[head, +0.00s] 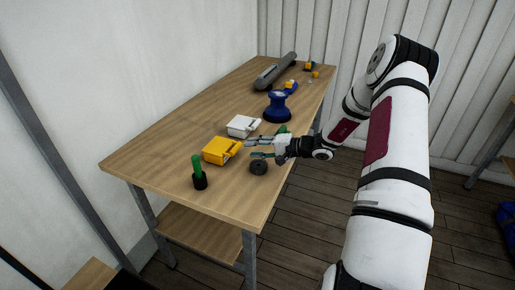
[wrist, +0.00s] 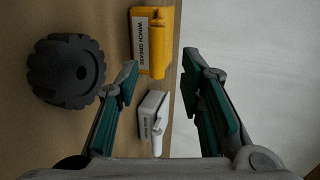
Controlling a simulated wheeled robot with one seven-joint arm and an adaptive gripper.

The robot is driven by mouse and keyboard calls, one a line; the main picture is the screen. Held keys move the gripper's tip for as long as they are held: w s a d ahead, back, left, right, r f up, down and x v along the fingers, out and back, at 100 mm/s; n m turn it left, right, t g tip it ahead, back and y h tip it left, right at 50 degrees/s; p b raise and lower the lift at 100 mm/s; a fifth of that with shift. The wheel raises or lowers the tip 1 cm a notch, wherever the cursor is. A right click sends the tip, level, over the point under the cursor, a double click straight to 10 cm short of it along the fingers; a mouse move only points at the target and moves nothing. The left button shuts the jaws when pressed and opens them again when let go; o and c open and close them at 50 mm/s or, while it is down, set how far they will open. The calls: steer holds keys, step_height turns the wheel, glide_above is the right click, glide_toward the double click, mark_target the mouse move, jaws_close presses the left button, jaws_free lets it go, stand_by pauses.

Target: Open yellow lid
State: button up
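The yellow box (head: 216,151) sits near the front end of the workbench, with its lid looking shut and a catch or handle on its right side. In the wrist view the yellow box (wrist: 155,40) is at the top, with a label reading "WINCH GREASE". My gripper (head: 250,148) is just right of the box in the head view, apart from it. In the wrist view my gripper (wrist: 160,80) is open, its two green-padded fingers spread with nothing held between them. The box's far sides are hidden.
A white box (head: 241,126) stands behind the yellow one and shows in the wrist view (wrist: 151,116). A black ridged wheel (head: 258,167) lies close to my gripper. A green-handled tool (head: 198,175) stands in front. A blue object (head: 277,108) is further back. The workbench's (head: 150,150) left side is clear.

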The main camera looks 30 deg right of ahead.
mark_target(238, 149)
steer(key=shift+d+f, duration=0.2)
steer(key=shift+w+a+f, duration=0.1)
steer(key=shift+w, duration=0.2)
steer(key=b+x, duration=0.3)
steer(key=x, duration=0.4)
steer(key=shift+w+a+f+b, duration=0.1)
steer(key=shift+w+a+b, duration=0.05)
steer(key=shift+w+b, duration=0.15)
steer(key=shift+s, duration=0.25)
jaws_close()
